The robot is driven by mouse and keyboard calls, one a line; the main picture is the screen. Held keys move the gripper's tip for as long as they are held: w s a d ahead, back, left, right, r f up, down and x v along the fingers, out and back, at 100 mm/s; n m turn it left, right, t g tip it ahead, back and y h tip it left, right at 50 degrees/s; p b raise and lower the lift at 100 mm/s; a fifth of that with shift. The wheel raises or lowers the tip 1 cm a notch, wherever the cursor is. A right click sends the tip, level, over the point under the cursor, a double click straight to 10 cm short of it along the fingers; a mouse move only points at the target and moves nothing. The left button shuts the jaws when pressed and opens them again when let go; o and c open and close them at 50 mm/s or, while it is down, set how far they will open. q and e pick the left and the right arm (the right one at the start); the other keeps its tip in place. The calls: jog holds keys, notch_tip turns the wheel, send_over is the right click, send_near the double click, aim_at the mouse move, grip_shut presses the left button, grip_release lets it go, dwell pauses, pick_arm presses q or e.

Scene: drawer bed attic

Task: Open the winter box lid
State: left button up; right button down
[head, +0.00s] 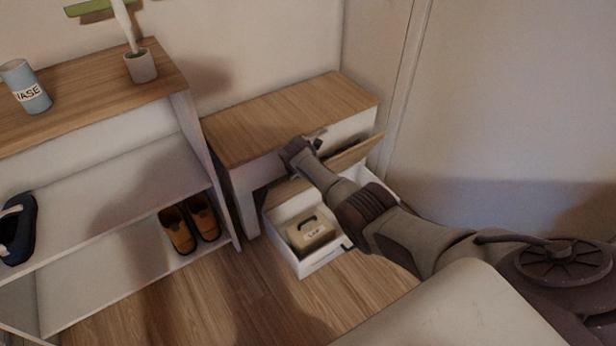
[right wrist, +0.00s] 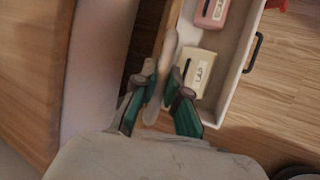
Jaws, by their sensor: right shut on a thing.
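A white open box (head: 323,262) stands on the floor in front of the low bench, with a black handle on its front. A wooden panel (head: 357,151), seemingly its lid, stands tilted up along its back side, partly behind my right arm. My right gripper (head: 305,145) is above this panel, near the bench's front edge. In the right wrist view, my right gripper (right wrist: 160,88) is shut on a pale, slim piece (right wrist: 167,58) beside the wooden panel (right wrist: 141,40). Whether that piece is fixed to the panel is unclear. My left gripper is not in view.
Inside the white box are a cream labelled box (head: 311,235) and a pink box (right wrist: 211,12). The wood-topped bench (head: 285,118) is right behind. A shelf unit (head: 100,210) with shoes stands left; a wall closes the right.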

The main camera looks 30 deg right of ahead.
jog(key=shift+w+r, duration=0.35)
jog(key=shift+w, duration=0.15)
jog(key=c, duration=1.2)
grip_release()
jog(key=shift+s, duration=0.1)
jog(key=v, duration=1.2)
